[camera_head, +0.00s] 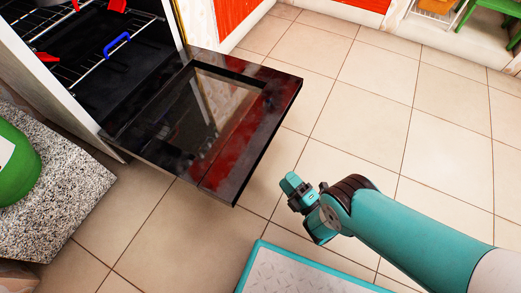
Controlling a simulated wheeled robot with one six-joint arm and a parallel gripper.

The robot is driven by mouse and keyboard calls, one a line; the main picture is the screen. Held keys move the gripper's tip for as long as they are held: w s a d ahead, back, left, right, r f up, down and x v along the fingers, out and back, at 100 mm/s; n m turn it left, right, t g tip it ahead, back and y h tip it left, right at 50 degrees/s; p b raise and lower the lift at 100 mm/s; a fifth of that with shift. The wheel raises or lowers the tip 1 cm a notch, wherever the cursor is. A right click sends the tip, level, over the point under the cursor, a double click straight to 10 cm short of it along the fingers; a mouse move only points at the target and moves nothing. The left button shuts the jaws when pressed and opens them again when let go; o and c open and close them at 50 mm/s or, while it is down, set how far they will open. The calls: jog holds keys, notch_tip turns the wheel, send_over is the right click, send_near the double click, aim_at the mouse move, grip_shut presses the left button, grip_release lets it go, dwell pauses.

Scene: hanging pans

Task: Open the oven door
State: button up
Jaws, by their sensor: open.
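The oven (60,95) is at the upper left, its dark inside and wire racks in view. Its black glossy door (240,150) is swung down and lies about flat, sticking out over the tiled floor. My gripper (295,192) is just off the door's outer right corner, open and empty, and appears apart from the door. The door's handle cannot be made out from this view.
A speckled stone block (75,215) with a green round container (15,165) stands at the left, near the oven. Red and blue items lie on the racks. Tiled floor (380,75) is clear at the right; a green stool (495,15) is at the far right.

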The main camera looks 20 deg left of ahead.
jog(key=b+x, duration=0.3)
jog(key=x, duration=0.1)
jog(key=b+x, duration=0.8)
jog(key=x, duration=0.1)
jog(key=shift+a+f, duration=0.1)
jog(key=shift+f, duration=0.2)
jog(key=shift+w+a+r+b, duration=0.25)
jog(key=shift+a+r+b, duration=0.1)
jog(key=shift+b, duration=0.3)
jog(key=shift+r, duration=0.1)
grip_shut()
jog(key=shift+r, duration=0.1)
